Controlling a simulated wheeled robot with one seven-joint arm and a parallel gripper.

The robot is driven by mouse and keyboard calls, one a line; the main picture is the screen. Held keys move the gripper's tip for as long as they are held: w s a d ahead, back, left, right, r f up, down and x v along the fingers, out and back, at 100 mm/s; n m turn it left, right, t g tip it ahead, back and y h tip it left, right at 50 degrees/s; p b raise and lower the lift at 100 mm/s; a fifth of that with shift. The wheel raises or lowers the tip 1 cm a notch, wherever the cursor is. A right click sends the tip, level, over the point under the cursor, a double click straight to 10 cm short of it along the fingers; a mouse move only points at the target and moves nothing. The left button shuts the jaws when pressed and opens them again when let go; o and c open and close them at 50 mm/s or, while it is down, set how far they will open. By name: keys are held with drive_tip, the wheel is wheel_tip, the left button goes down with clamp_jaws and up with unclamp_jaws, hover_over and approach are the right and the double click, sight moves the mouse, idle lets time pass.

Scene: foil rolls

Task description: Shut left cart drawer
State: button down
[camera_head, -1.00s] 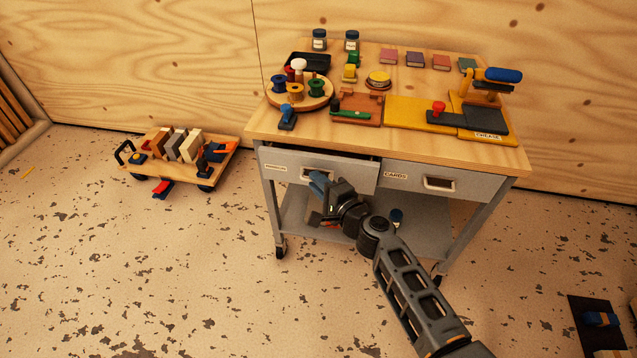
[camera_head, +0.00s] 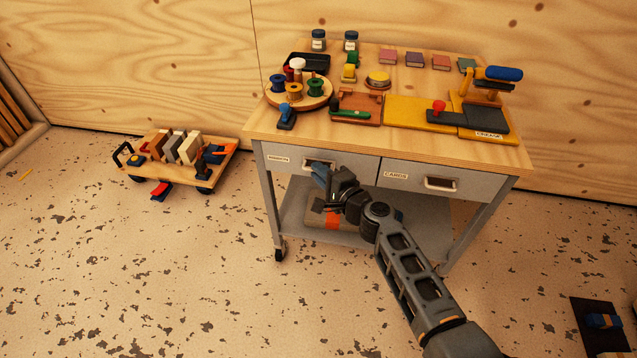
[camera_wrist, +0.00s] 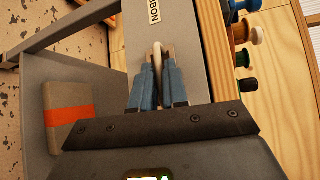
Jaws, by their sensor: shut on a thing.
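The cart's left drawer (camera_head: 283,163) has a grey front with a small label. Its front sits flush beneath the wooden top, level with the right drawer's front, and no gap shows above it. In the wrist view the drawer front (camera_wrist: 177,40) carries a label ending in "BBON" and a pale handle (camera_wrist: 157,57). My gripper (camera_head: 319,174) is at this handle, its blue fingers (camera_wrist: 157,80) closed around the handle bar from both sides. Part of the handle is hidden behind the fingers.
The right drawer (camera_head: 420,178), labelled "CARDS", is closed. The cart top (camera_head: 330,130) holds spools, a tray and other tools. A box with an orange band (camera_wrist: 68,115) lies on the lower shelf. A low trolley (camera_head: 178,172) stands on the floor at left.

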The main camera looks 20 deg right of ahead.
drive_tip(key=shift+w+d+r, duration=0.1)
drive_tip(key=shift+w+d, duration=0.05)
drive_tip(key=shift+d, duration=0.05)
drive_tip(key=c, duration=1.2)
unclamp_jaws()
drive_tip(key=p+v, duration=0.1)
drive_tip(key=v, duration=0.6)
drive_tip(key=shift+s, duration=0.4)
